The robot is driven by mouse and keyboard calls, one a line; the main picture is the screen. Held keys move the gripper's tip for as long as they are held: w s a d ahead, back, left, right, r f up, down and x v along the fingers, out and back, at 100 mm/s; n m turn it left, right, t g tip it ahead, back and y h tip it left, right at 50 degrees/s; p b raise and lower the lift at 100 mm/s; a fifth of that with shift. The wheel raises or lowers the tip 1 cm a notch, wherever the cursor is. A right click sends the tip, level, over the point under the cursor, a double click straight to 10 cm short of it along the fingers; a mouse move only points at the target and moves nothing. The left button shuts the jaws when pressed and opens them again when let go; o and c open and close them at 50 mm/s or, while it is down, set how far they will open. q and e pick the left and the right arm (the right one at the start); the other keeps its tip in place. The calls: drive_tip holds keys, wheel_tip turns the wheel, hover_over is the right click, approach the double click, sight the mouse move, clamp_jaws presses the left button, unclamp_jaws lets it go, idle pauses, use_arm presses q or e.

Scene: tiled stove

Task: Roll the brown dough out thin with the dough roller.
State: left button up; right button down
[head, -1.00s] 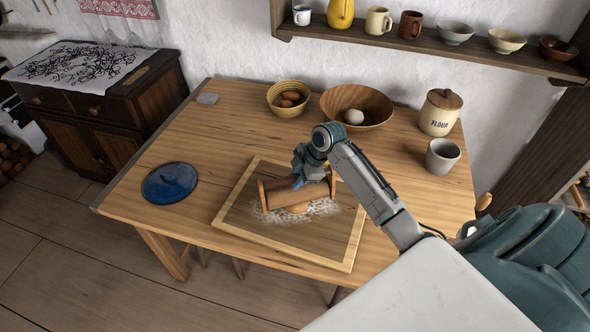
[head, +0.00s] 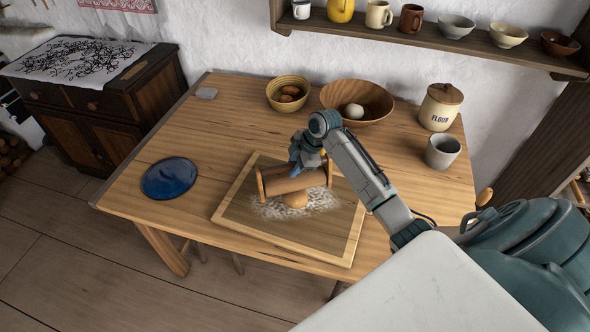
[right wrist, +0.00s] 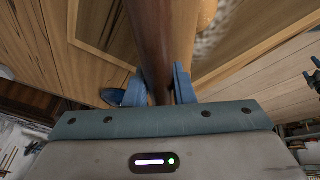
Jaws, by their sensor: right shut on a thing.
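In the right wrist view the roller (right wrist: 150,40) runs between the two blue fingers (right wrist: 160,90). The brown dough (head: 296,200) is a small rounded lump in front of the roller, on white flour; the roller hides part of it. Its edge shows in the wrist view (right wrist: 207,12). I cannot tell whether the roller touches dough or board. My left gripper is out of view.
The dark board (head: 338,228) with a pale rim lies on the wooden table (head: 215,140). A blue plate (head: 169,178) is to the left. An egg bowl (head: 275,98), a wooden bowl (head: 375,103), a flour jar (head: 440,108) and a grey cup (head: 442,151) stand behind and right.

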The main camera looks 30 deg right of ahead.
drive_tip(key=shift+r, duration=0.1)
wheel_tip(320, 180, up, 7)
drive_tip(key=p, duration=0.6)
idle(0.6)
drive_tip(key=shift+s+a+f+m+t+h, duration=0.1)
drive_tip(key=shift+s+f+m, duration=0.25)
drive_tip(key=shift+f, duration=0.65)
drive_tip(key=shift+s+a+f+m+t+h, duration=0.1)
drive_tip(key=shift+f+m, duration=0.35)
drive_tip(key=shift+f, duration=0.5)
drive_tip(key=shift+s+a+f+m+t+h, duration=0.1)
drive_tip(key=shift+s+f+m, duration=0.25)
drive_tip(key=shift+f, duration=0.65)
drive_tip(key=shift+w, duration=0.1)
drive_tip(key=shift+f+b, duration=0.45)
drive_tip(key=shift+f, duration=0.15)
